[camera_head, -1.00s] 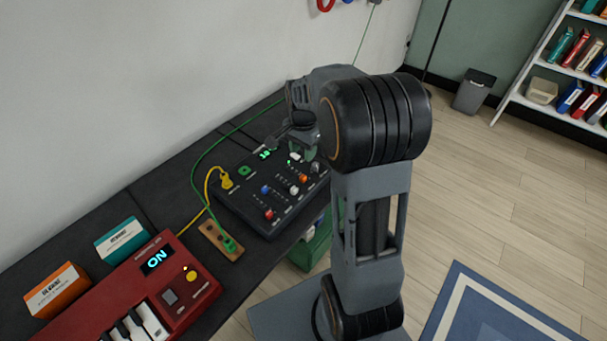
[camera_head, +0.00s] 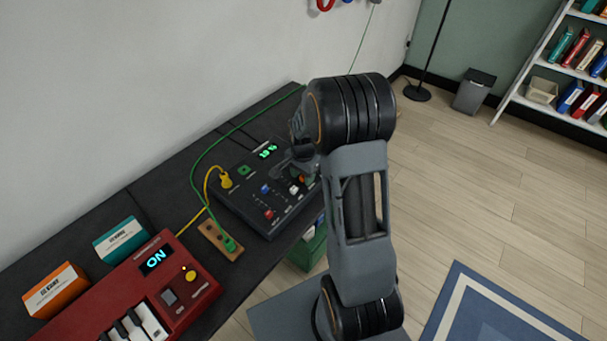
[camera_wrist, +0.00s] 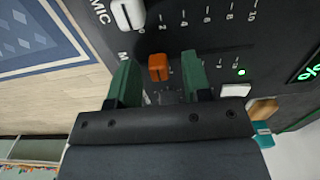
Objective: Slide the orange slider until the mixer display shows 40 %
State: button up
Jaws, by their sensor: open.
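The black mixer (camera_head: 262,222) lies on the dark bench. Its display (camera_head: 268,151) glows green; it seems to read a number in the teens with %, but the digits are small. The wrist view shows only the % sign of the display (camera_wrist: 311,72) at the right edge. The orange slider (camera_wrist: 158,68) stands between the two green fingers of my gripper (camera_wrist: 159,62), with a gap on each side. My gripper is open. In the head view the orange slider (camera_head: 301,180) is partly hidden by my gripper (camera_head: 300,168).
A white button (camera_wrist: 235,90) and a lit green light sit right of the fingers. A red keyboard (camera_head: 150,290), a green cable (camera_head: 194,180) and a yellow cable (camera_head: 207,190) are left of the mixer.

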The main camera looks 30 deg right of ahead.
jog(key=shift+c, duration=0.4)
grip_shut()
jog(key=shift+w+a, duration=0.2)
jog(key=shift+w, duration=0.1)
jog(key=shift+w+a, duration=0.2)
jog(key=shift+w, duration=0.3)
jog(key=shift+w+a, duration=0.2)
jog(key=shift+w, duration=0.25)
jog(key=shift+s+d, duration=0.2)
jog(key=shift+o, duration=0.4)
grip_release()
jog(key=shift+w+a, duration=0.1)
